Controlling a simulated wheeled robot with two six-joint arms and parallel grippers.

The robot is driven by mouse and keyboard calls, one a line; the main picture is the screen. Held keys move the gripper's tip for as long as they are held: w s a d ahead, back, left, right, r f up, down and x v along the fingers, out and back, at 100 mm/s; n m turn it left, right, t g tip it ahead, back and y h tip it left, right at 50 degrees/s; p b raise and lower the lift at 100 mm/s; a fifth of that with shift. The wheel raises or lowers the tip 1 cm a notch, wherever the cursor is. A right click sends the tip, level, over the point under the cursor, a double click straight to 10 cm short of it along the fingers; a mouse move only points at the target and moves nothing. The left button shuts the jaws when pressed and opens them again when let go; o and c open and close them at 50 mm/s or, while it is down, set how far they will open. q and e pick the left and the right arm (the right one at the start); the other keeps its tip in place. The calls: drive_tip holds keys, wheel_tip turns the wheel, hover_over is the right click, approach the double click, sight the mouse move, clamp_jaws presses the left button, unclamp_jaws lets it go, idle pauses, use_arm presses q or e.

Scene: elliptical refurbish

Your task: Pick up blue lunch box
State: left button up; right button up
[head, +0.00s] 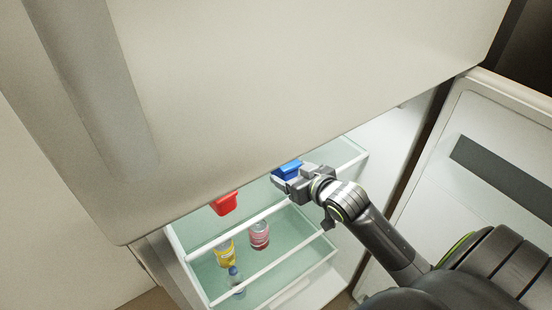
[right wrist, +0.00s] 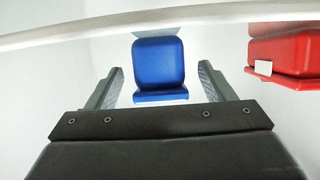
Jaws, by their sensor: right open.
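The blue lunch box (head: 288,169) sits on the upper glass shelf inside the open fridge compartment. In the right wrist view the blue lunch box (right wrist: 159,68) stands just ahead, in line with the gap between the fingers. My right gripper (head: 285,181) is at the shelf, close to the box; its fingers (right wrist: 160,88) are open, one on each side of the box's near end. I cannot tell whether they touch it. The gripper and wrist hide part of the box in the head view. My left gripper is not in view.
A red container (head: 224,203) sits left of the blue box on the same shelf. A yellow can (head: 225,252), a pink-red can (head: 259,235) and a bottle (head: 235,279) stand below. The upper fridge door (head: 300,80) overhangs; the open lower door (head: 500,170) is at right.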

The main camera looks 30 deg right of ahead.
drive_tip(key=x, duration=0.3)
drive_tip(key=shift+w, duration=0.2)
drive_tip(key=c, duration=1.3)
